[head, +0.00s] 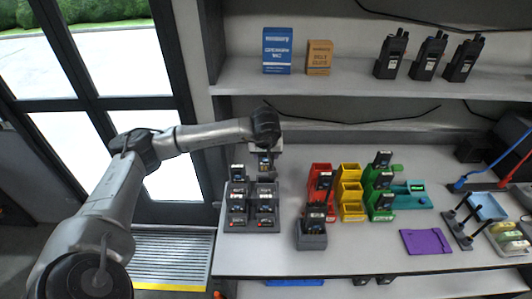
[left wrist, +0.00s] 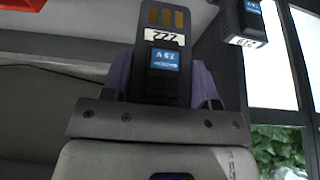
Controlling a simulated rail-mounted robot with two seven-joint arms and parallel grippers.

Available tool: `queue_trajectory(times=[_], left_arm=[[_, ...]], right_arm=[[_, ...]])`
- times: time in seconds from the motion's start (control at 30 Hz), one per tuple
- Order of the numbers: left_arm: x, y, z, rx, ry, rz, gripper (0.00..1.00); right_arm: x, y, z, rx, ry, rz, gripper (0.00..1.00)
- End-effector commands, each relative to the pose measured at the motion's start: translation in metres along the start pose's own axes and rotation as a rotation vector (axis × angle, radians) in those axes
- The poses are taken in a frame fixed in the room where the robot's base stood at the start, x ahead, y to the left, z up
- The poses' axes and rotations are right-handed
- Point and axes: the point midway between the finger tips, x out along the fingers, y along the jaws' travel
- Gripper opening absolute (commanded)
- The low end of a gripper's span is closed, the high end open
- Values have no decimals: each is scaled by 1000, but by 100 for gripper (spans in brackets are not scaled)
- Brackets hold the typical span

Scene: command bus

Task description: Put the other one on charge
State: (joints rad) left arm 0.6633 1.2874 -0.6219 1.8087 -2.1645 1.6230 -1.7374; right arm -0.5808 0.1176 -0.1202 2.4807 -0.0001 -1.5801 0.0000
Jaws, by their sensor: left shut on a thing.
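My left gripper (head: 265,152) is shut on a dark battery (head: 265,166) and holds it above the back of the grey charger (head: 250,226). In the left wrist view the held battery (left wrist: 164,55) has gold contacts, a white number label and a blue voltage label, between the two fingers (left wrist: 164,88). The charger stands at the left end of the bench with several batteries in its front slots. Another battery (head: 237,172) stands upright at its back left, beside the held one; it also shows in the left wrist view (left wrist: 243,22). My right gripper is out of view.
A dark grey holder (head: 311,241) with a battery stands right of the charger. Red (head: 318,186), yellow (head: 350,187) and green (head: 381,198) bins follow, then a teal device (head: 412,201) and a purple mat (head: 426,242). Radios (head: 391,54) and boxes (head: 277,51) stand on the shelf above.

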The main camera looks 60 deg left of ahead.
Motion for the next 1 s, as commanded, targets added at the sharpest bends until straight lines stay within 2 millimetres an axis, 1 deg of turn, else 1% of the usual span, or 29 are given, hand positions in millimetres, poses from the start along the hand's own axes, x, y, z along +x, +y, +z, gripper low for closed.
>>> queue_trajectory(times=[0.43,1.0], left_arm=[[19,0,8,0,0,0,24],[41,0,17,0,0,1,24]], right_arm=[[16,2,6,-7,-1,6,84],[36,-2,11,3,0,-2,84]])
